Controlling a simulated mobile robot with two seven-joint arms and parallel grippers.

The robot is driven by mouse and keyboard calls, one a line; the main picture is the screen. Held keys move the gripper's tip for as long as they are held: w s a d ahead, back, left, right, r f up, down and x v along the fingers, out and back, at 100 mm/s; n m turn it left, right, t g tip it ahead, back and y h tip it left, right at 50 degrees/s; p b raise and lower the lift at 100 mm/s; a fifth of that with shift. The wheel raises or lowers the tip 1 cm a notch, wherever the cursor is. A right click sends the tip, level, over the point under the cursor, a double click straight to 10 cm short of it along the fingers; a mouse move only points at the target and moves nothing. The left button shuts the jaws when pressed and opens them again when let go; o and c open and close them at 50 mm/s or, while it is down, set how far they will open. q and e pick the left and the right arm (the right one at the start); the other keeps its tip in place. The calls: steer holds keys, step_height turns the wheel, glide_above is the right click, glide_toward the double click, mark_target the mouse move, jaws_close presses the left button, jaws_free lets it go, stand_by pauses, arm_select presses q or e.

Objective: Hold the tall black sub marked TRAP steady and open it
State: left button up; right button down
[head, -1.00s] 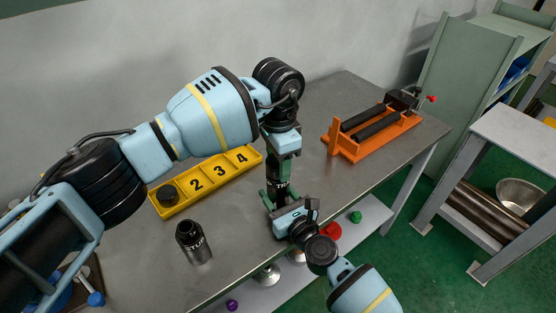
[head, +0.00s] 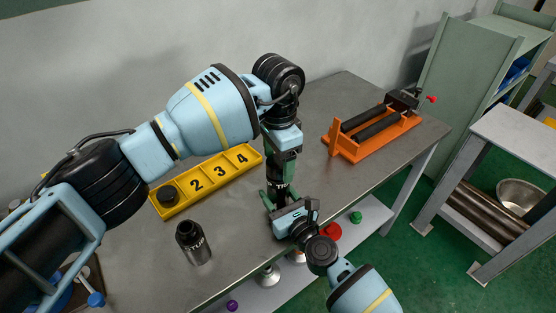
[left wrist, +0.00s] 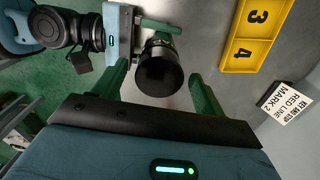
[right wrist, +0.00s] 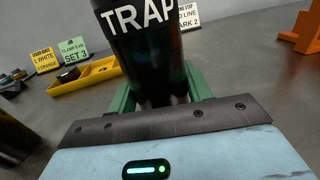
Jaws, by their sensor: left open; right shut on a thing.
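The tall black sub marked TRAP (right wrist: 140,45) stands upright near the table's front edge. In the head view its body (head: 278,188) shows between my two grippers. My right gripper (head: 275,203) is shut around its lower part, with green fingers on both sides in the right wrist view (right wrist: 162,92). My left gripper (head: 277,165) is above, pointing down. In the left wrist view its green fingers are open (left wrist: 162,88), one on each side of the sub's round black top (left wrist: 159,72), with gaps showing. Whether the fingers reach below the top's rim I cannot tell.
A shorter black sub (head: 193,243) stands at the left front. A yellow numbered tray (head: 208,178) lies behind, with a black piece in its first compartment. An orange stand with black rollers (head: 370,132) is at the right. Small label signs (right wrist: 72,50) stand at the back.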

arm_select(q)
steer(key=shift+r, duration=1.9)
steer(key=shift+c, duration=0.5)
